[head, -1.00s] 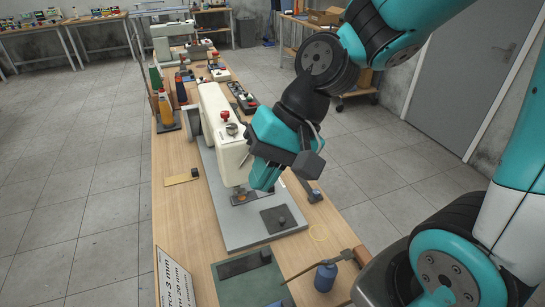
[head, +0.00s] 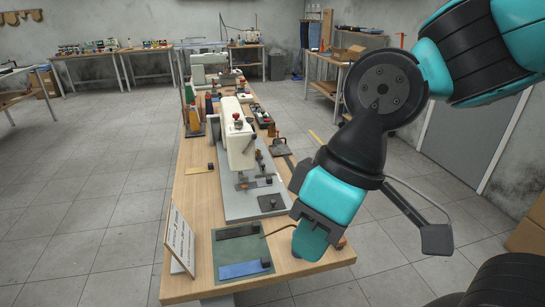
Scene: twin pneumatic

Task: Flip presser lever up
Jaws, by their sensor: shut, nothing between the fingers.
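The white sewing machine (head: 238,143) stands on the wooden table, its head toward me. The presser area (head: 243,182) sits under the head, above the grey bed plate (head: 240,207). The presser lever is too small to make out, so I cannot tell whether it is up or down. My gripper (head: 309,243) is shut and empty, pointing down over the table's front right corner. It is to the right of and nearer than the machine, apart from it.
A green mat (head: 228,245) with a blue cloth strip (head: 245,268) lies at the table front, beside a standing sign card (head: 180,240). Thread cones (head: 192,118) stand left of the machine. A second machine (head: 210,68) is behind. The floor at left is clear.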

